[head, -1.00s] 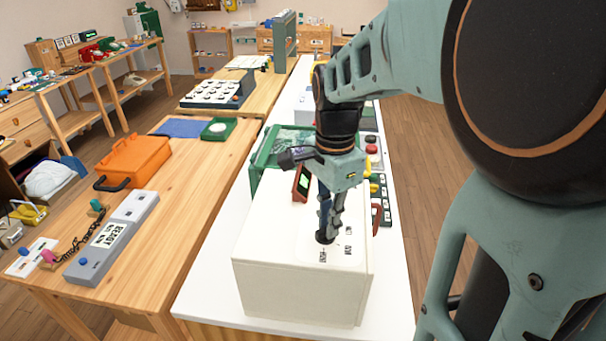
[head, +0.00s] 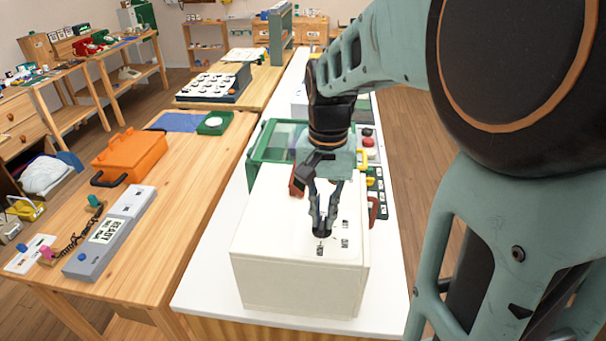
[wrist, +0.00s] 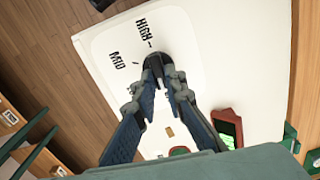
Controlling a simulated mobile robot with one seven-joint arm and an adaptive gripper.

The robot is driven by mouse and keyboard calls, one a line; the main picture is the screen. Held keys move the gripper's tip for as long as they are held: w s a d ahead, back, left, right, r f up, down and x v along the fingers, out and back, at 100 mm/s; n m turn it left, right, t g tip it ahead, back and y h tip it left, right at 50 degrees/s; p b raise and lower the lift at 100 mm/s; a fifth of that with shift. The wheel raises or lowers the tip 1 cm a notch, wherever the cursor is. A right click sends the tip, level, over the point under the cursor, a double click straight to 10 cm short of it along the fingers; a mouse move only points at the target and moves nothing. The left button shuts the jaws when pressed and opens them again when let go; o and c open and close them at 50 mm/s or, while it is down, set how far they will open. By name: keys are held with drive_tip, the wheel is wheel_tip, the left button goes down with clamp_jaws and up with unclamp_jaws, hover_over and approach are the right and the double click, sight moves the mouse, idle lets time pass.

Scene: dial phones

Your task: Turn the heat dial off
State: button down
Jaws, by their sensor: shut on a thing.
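The heat dial (head: 321,233) is a small black knob on the sloped top panel of a white box (head: 290,285) on the white counter. My gripper (head: 323,225) points down at the panel with its fingertips closed around the dial. In the wrist view my gripper (wrist: 160,75) has its two fingers meeting at the black dial (wrist: 157,61), which they partly hide. The labels HIGH and MID (wrist: 115,60) are printed beside the dial. Other labels are too small to read or hidden by the fingers. The exact dial setting is hard to tell.
A wooden table (head: 185,200) to the left holds an orange case (head: 130,153) and a grey READY box (head: 110,232). Bare floor lies right of the counter.

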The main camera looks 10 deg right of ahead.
sight(323, 219)
drive_tip(key=shift+w+n, duration=0.1)
drive_tip(key=shift+n, duration=0.5)
drive_tip(key=c, duration=2)
unclamp_jaws()
drive_tip(key=shift+r, duration=0.15)
wheel_tip(323, 219, up, 12)
drive_tip(key=shift+f, duration=0.1)
